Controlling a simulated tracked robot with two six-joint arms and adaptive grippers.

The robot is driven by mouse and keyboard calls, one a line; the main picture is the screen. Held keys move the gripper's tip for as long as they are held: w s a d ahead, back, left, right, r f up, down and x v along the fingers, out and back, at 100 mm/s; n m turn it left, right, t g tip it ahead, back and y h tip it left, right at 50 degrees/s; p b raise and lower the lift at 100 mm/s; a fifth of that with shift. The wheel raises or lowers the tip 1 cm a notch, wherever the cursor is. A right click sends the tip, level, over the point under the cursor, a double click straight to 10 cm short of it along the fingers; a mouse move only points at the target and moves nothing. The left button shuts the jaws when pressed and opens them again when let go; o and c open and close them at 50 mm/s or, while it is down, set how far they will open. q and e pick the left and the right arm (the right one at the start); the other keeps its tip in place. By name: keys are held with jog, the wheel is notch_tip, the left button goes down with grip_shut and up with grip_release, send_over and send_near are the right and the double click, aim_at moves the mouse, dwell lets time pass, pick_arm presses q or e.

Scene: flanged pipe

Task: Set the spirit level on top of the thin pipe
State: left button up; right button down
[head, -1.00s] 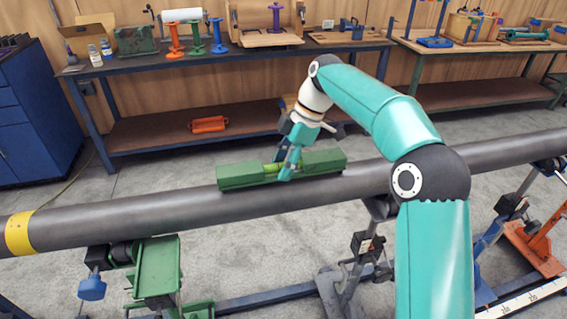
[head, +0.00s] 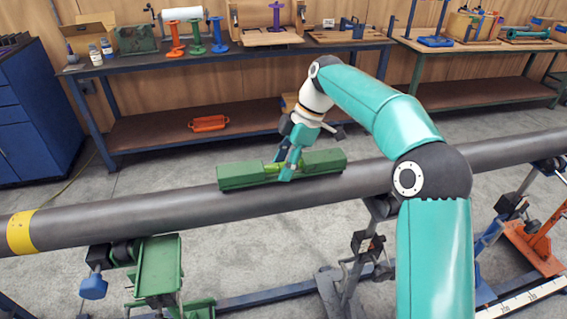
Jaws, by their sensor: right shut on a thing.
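The green spirit level (head: 240,174) lies lengthwise along the top of the long grey pipe (head: 130,217), in the middle of the head view. A bright yellow-green vial shows near its middle. It looks in line with the pipe and seems to touch it, though the underside is hidden. My right gripper (head: 286,170) reaches down from above and is shut on the middle of the level. The right fingers cover part of the level's centre. My left gripper is not in view.
A yellow band (head: 20,232) rings the pipe's left part. A workbench (head: 240,58) with spools and an orange spirit-level-like item (head: 208,123) on its lower shelf stands behind.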

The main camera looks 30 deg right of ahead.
dwell(0.4)
jog(key=shift+c, duration=2)
grip_release()
jog(key=shift+r+p, duration=3.55)
jog(key=shift+p, duration=0.05)
jog(key=shift+f, duration=0.1)
